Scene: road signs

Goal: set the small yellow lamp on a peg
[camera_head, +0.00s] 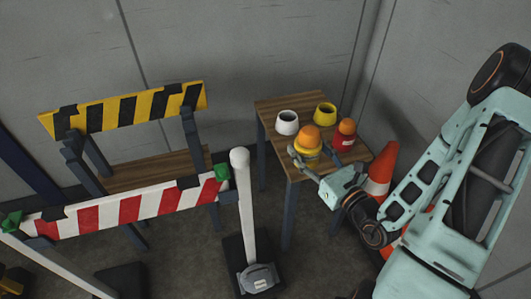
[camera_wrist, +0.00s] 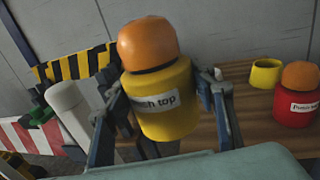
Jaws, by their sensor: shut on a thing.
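The small yellow lamp (camera_head: 308,155) has a round orange dome and a white label ending in "ch top". My gripper (camera_head: 309,162) is shut around its yellow body, one finger on each side. In the wrist view the lamp (camera_wrist: 165,100) stands nearly upright, dome up, between the fingers of my gripper (camera_wrist: 165,115). In the head view it overlaps the front of the wooden table; whether its base touches the table is hidden. A second, red lamp with an orange dome (camera_head: 344,135) stands to its right. I cannot make out a clear peg.
The wooden table (camera_head: 270,108) also bears a white cup (camera_head: 287,122) and a yellow cup (camera_head: 325,113). A traffic cone (camera_head: 380,170) stands at the table's right. A white post (camera_head: 245,200), a red-white barrier (camera_head: 125,208) and a yellow-black barrier (camera_head: 128,107) are at left.

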